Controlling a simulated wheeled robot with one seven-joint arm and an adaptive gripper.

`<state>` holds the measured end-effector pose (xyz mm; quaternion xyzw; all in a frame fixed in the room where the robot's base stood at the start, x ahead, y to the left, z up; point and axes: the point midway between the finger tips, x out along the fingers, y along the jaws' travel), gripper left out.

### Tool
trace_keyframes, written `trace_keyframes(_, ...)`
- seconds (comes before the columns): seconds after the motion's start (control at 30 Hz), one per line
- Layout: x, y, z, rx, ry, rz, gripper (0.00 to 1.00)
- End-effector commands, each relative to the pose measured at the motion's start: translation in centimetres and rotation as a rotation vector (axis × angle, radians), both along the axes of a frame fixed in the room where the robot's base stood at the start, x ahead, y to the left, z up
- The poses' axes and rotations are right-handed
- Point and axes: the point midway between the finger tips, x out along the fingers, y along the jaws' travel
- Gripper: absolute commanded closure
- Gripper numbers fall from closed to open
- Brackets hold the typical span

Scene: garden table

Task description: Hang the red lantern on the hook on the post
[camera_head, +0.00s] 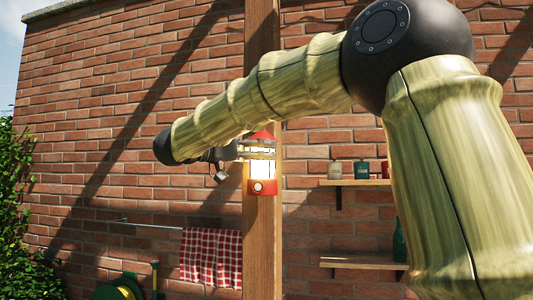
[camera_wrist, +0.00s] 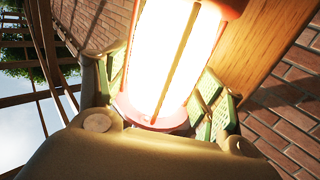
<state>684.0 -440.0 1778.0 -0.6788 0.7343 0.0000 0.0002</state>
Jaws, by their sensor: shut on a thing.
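The red lantern (camera_head: 263,173) is lit and looks upright in front of the wooden post (camera_head: 262,240) in the head view. Its red cap and base show above and below a bright glass. My gripper (camera_head: 257,150) is shut around the lantern's upper part. In the wrist view the glowing lantern (camera_wrist: 165,60) fills the space between the green finger pads of my gripper (camera_wrist: 168,88). The post also shows behind it in the wrist view (camera_wrist: 255,55). I cannot make out the hook or the lantern's handle, nor tell whether the lantern touches the post.
A brick wall (camera_head: 110,110) stands behind. An upper shelf (camera_head: 355,183) with small jars (camera_head: 361,168) and a lower shelf (camera_head: 350,261) with a green bottle (camera_head: 399,243) are at right. A checked towel (camera_head: 210,255) hangs from a rail (camera_head: 150,224) left of the post. A hose reel (camera_head: 125,290) is below.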

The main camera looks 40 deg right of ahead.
Motion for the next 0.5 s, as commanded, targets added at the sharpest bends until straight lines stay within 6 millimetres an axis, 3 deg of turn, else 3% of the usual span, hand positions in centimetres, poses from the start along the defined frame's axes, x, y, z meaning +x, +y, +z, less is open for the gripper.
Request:
trace_keyframes(0.4, 1.9, 1.7, 0.2, -0.001, -0.002, 0.001, 0.7)
trace_keyframes(0.5, 1.8, 1.6, -0.8, 0.0, -0.001, 0.001, 0.7)
